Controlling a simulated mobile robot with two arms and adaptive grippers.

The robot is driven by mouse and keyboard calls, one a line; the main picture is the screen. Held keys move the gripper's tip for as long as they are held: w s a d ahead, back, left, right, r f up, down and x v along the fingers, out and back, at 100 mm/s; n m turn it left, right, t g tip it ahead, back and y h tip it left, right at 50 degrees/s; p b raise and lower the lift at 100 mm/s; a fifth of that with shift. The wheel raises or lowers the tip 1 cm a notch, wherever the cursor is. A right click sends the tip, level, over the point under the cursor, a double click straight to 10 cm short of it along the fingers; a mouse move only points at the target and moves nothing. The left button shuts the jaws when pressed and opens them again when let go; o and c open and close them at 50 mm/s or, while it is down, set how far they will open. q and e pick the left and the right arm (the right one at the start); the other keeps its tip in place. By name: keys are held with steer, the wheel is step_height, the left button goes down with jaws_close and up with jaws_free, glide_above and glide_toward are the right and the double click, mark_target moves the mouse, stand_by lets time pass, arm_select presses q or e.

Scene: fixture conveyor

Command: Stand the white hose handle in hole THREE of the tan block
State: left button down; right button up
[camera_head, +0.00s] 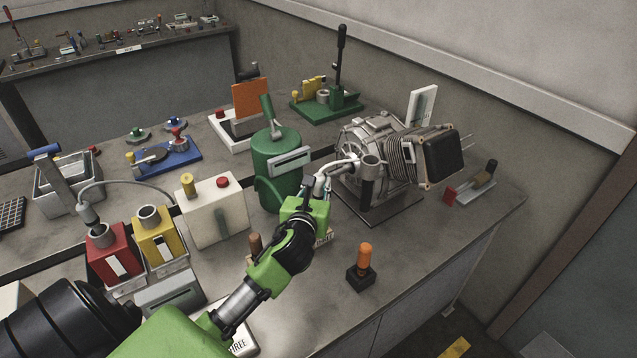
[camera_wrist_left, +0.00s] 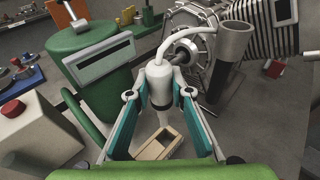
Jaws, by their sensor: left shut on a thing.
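The white hose handle (camera_wrist_left: 158,82) is upright between the two teal-padded fingers of my left gripper (camera_wrist_left: 158,100), which is shut on it. In the head view my left gripper (camera_head: 320,190) is in front of the engine, and the handle's white upper part (camera_head: 337,170) shows past it. A white hose (camera_wrist_left: 192,33) curves from its top toward the engine. Below the handle in the wrist view is a tan block (camera_wrist_left: 148,153) with a rectangular opening; its other holes are hidden. A plate lettered THREE (camera_head: 238,343) shows partly behind my arm. My right gripper is not in view.
A green canister (camera_head: 275,155) stands left of the gripper and the engine (camera_head: 380,150) right of it. An orange-handled tool (camera_head: 364,258) stands in a black base near the front. A white box (camera_head: 212,210) is at left. The tabletop at front right is mostly clear.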

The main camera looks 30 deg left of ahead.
mark_target(318, 197)
arm_select(q)
step_height(318, 197, down, 3)
steer(key=shift+f+b, duration=0.2)
steer(key=shift+b, duration=0.45)
steer(key=shift+f+b, duration=0.45)
steer(key=shift+f, duration=0.55)
steer(key=shift+p, duration=0.35)
steer(key=shift+f+b, duration=0.4)
steer(key=shift+f, duration=0.2)
steer(key=shift+f+b, duration=1.1)
steer(key=shift+f, duration=0.65)
steer(key=shift+f, duration=0.15)
steer(key=c, duration=2.1)
jaws_free()
steer(key=shift+c, duration=0.2)
